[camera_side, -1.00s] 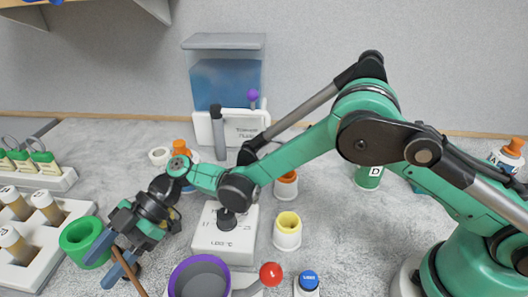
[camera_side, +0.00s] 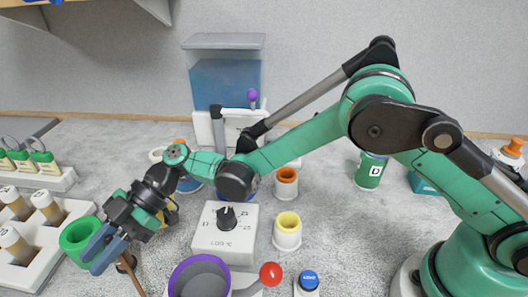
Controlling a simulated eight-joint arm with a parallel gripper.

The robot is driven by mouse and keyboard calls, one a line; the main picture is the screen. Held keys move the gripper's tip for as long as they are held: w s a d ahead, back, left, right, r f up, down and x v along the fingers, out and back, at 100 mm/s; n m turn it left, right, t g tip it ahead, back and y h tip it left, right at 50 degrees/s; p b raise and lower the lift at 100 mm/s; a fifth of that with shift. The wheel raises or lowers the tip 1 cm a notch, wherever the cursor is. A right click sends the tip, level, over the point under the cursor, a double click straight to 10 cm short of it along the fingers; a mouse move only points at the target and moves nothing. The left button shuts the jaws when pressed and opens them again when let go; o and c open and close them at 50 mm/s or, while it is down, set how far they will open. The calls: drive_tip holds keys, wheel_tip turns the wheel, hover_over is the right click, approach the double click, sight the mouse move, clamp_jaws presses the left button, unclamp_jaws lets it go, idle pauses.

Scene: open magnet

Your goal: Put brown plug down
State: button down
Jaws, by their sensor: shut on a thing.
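My gripper (camera_side: 103,254) is at the lower left with its blue fingers pointing down and to the left. A thin brown rod (camera_side: 136,283) shows just right of the fingers, by a small dark round piece. I cannot tell whether the rod touches the fingers.
A white rack (camera_side: 52,248) with brown vials stands at the left. Free table shows right of the yellow-topped cup.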

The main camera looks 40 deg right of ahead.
sight(120, 269)
wheel_tip(120, 269, up, 18)
drive_tip(key=s+d+r+m+t, duration=0.15)
drive_tip(key=d+r, duration=0.25)
drive_tip(key=d, duration=1.1)
drive_tip(key=s+d+m+t, duration=0.1)
drive_tip(key=s+d+t, duration=0.1)
drive_tip(key=s+d, duration=0.65)
drive_tip(key=f, duration=1.9)
drive_tip(key=shift+d+f, duration=0.3)
drive_tip(key=shift+d, duration=0.05)
drive_tip(key=c, duration=0.7)
unclamp_jaws()
